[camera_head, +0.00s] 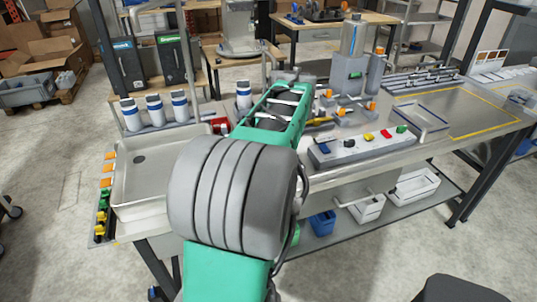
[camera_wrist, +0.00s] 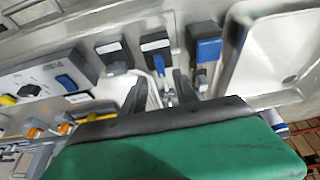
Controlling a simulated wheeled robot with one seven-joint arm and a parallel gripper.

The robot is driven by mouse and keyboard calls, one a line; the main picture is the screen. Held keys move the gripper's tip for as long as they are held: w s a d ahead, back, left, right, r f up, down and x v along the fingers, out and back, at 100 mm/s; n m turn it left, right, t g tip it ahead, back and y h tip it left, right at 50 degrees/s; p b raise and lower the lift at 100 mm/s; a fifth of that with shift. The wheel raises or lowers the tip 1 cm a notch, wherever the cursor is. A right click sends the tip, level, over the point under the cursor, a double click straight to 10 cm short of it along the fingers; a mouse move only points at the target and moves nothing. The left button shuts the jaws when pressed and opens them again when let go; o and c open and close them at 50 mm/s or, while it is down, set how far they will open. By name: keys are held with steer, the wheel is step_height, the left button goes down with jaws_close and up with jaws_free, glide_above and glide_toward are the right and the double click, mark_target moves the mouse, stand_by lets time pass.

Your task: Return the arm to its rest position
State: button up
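My arm shows green and grey in the head view and reaches out over the steel worktable (camera_head: 455,110); it hides my gripper there. In the wrist view my gripper (camera_wrist: 159,89) shows as two dark fingers spread apart. I see nothing clearly held between them. Three dark-topped units, the middle one (camera_wrist: 155,43) among them, stand in a row beyond the fingers. A pale, narrow part of the scene shows through the gap; I cannot tell how far it is from the fingers.
A steel basin (camera_head: 137,190) lies left of my arm, with white-and-blue bottles (camera_head: 154,110) behind it. A control box (camera_head: 362,147) with coloured buttons stands to the right. An empty tray (camera_head: 420,118) and yellow-outlined area lie farther right. Bins sit on the lower shelf (camera_head: 400,207).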

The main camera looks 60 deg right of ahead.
steer(key=shift+v, duration=1.2)
steer(key=s+a+f+m, duration=0.1)
steer(key=f, duration=0.1)
steer(key=s+a+f+m+g+y, duration=0.1)
steer(key=s+a+f+m, duration=0.1)
steer(key=f, duration=0.1)
steer(key=s+a+f+m, duration=0.1)
steer(key=f, duration=0.2)
steer(key=shift+s+a+f+g, duration=0.15)
steer(key=shift+s+a+g, duration=0.05)
steer(key=shift+a+g, duration=0.1)
steer(key=w+a+f+n, duration=0.15)
steer(key=w+a, duration=0.25)
steer(key=a, duration=0.5)
steer(key=w+a+f+n+y, duration=0.1)
steer(key=w+a+n, duration=0.15)
steer(key=a, duration=0.55)
steer(key=w+a+f+n, duration=0.2)
steer(key=w+a, duration=0.2)
steer(key=a, duration=0.5)
steer(key=w+a+r+n, duration=0.2)
steer(key=w+a+n, duration=0.1)
steer(key=a, duration=0.5)
steer(key=w+a+r+n+t+y, duration=0.1)
steer(key=w+a+r+n, duration=0.1)
steer(key=a, duration=0.6)
steer(key=shift+w+a+n, duration=0.15)
steer(key=shift+w+n, duration=0.4)
steer(key=shift+n, duration=0.45)
